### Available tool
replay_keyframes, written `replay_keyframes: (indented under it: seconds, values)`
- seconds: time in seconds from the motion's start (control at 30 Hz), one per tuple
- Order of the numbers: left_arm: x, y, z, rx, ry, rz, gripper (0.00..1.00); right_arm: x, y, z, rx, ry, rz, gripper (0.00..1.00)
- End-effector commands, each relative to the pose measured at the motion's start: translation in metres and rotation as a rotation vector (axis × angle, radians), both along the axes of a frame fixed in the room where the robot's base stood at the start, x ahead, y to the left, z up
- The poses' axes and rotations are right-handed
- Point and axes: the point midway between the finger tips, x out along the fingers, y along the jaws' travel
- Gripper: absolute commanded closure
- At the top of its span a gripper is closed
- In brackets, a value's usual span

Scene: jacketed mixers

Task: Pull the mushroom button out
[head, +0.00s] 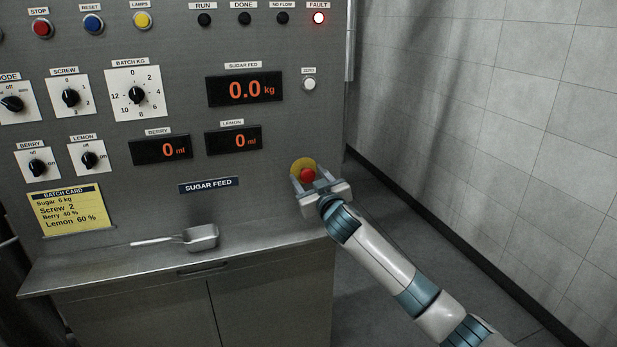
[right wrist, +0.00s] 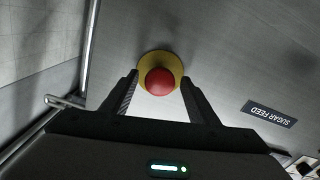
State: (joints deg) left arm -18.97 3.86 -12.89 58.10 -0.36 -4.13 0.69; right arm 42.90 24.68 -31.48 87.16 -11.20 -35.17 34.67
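The red mushroom button (head: 307,174) sits on a round yellow plate (head: 302,164) at the lower right of the grey panel. In the right wrist view the red button (right wrist: 159,82) lies straight ahead, with the yellow plate (right wrist: 172,60) behind it. My right gripper (head: 309,181) is at the button. In the right wrist view its two fingers (right wrist: 160,92) are spread, one on each side of the button, with visible gaps. Whether the fingertips reach past the red head is hard to tell. My left gripper is not in view.
The panel carries knobs, displays and a lit red FAULT lamp (head: 319,18). A SUGAR FEED label (head: 208,185) is left of the button. A metal scoop (head: 201,237) lies on the steel shelf (head: 100,268) below. The floor right of the cabinet is clear up to the tiled wall.

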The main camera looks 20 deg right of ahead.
Motion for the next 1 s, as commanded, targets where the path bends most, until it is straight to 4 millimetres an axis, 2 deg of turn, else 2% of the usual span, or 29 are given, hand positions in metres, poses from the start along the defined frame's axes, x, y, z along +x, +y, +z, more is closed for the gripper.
replay_keyframes:
  seconds: [0.13,0.37,0.57,0.77,1.0]
  values:
    - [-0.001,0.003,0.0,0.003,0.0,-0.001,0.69,0.0,0.0,0.001,0.0,-0.001,-0.001,0.46]
    - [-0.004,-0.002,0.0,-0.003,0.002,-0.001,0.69,-0.002,-0.001,0.001,0.0,-0.002,-0.001,0.46]
    - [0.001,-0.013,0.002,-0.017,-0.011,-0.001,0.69,-0.014,-0.002,0.001,0.0,-0.002,-0.002,0.46]
    - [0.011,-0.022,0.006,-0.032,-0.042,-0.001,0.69,-0.039,-0.002,-0.001,0.001,-0.001,0.0,0.46]
    - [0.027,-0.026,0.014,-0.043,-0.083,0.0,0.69,-0.079,-0.003,0.0,0.001,-0.003,0.001,0.46]
